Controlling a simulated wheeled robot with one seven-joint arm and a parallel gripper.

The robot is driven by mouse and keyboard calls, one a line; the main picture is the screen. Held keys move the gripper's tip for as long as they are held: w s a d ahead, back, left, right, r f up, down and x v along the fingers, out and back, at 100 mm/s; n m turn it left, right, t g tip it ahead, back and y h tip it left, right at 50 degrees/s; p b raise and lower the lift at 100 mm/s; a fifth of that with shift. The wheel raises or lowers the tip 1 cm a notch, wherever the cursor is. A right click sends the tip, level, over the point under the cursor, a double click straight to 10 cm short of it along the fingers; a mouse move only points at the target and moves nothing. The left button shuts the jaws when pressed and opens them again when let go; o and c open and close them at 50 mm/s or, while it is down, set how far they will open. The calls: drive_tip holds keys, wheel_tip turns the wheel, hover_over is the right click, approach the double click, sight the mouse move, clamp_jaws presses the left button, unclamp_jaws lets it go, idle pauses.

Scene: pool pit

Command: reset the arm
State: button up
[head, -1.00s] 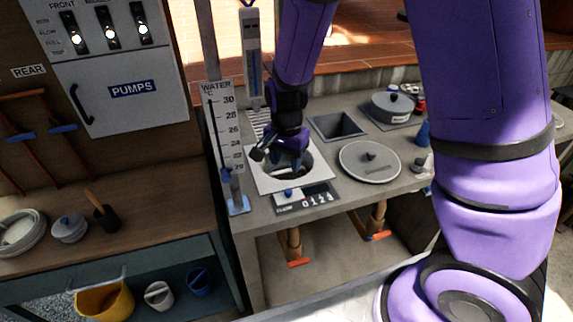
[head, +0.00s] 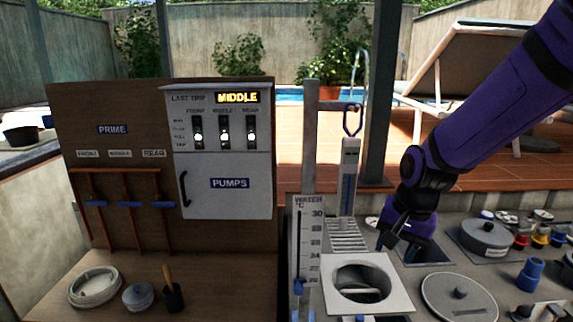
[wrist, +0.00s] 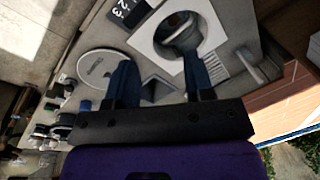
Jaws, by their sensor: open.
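My gripper (head: 394,244) hangs from my purple arm at the right of the head view, above the grey counter near the square opening, right of the round well. Its two dark blue fingers stand apart with nothing between them in the wrist view (wrist: 157,82). The white-framed round well (head: 362,286) is at the bottom middle of the head view, with something pale inside. It also shows at the top of the wrist view (wrist: 180,36).
A water gauge (head: 308,245) and a blue-marked thermometer (head: 348,177) stand upright left of my gripper. A round lid (head: 458,299) and a grey pot (head: 487,238) are on the counter at right. The pumps panel (head: 226,185) stands at left. Open air lies above the counter.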

drive_tip(key=s+d+r+n+t, duration=0.2)
drive_tip(key=s+d+r+n, duration=0.1)
drive_tip(key=s+r, duration=0.5)
drive_tip(key=s+d+r+n+t+h, duration=0.1)
drive_tip(key=s+d+r+n+t, duration=0.1)
drive_tip(key=s+d+r, duration=0.3)
drive_tip(key=s+r+n, duration=0.1)
drive_tip(key=s+r, duration=0.1)
drive_tip(key=s, duration=0.2)
drive_tip(key=shift+s+d+r, duration=0.25)
drive_tip(key=shift+s+r, duration=0.15)
idle(0.3)
